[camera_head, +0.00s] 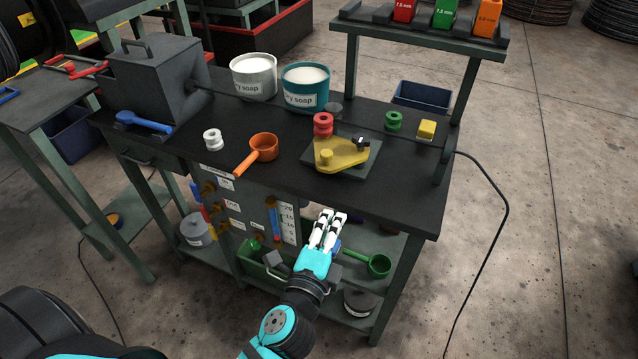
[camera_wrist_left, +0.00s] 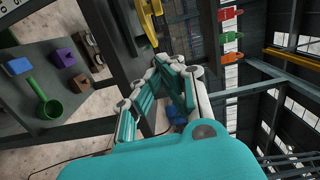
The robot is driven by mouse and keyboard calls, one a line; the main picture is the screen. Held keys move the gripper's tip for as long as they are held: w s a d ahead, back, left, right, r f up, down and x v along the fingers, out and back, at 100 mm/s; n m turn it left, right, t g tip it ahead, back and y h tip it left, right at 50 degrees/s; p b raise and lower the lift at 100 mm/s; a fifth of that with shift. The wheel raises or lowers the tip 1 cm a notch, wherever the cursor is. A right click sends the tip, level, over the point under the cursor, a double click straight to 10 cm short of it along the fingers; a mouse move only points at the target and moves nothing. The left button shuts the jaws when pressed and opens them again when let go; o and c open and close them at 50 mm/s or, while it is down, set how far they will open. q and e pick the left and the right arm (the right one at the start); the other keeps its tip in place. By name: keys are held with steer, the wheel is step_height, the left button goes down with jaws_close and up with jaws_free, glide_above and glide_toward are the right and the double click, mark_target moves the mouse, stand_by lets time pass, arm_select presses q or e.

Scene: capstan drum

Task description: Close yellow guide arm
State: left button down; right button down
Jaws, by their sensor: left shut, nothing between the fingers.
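The yellow guide arm (camera_head: 341,152) lies on a grey square plate (camera_head: 367,160) on the dark bench top, near the bench's front right. A red roller (camera_head: 323,124) stands at its back left, and a raised yellow knob sits at its front left. A black knob (camera_head: 361,142) is at its right end. In the left wrist view a yellow part (camera_wrist_left: 150,22) shows at the top. My left gripper (camera_head: 332,217) is shut and empty, in front of the bench's front edge and apart from the guide arm. It also shows in the left wrist view (camera_wrist_left: 168,65). My right gripper is not seen.
An orange ladle (camera_head: 262,148), a white roller (camera_head: 213,139) and two soap tubs (camera_head: 254,76) stand on the bench. A green roller (camera_head: 394,121) and a yellow block (camera_head: 427,129) are at the right. A green ladle (camera_head: 378,264) is below. A cable runs across the bench.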

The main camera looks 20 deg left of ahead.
arm_select(q)
steer(key=r, duration=0.1)
steer(key=p, duration=0.3)
glide_toward(331, 160)
steer(key=w+d, duration=0.4)
steer(key=shift+w+a+p, duration=0.8)
steer(key=shift+w+a, duration=0.15)
steer(key=shift+w, duration=0.15)
steer(key=shift+w+a+f, duration=0.1)
steer(key=shift+w+a, duration=0.2)
steer(key=shift+a, duration=0.1)
steer(key=shift+w+a, duration=0.2)
steer(key=shift+a, duration=0.25)
steer(key=shift+w+a, duration=0.2)
steer(key=shift+a, duration=0.25)
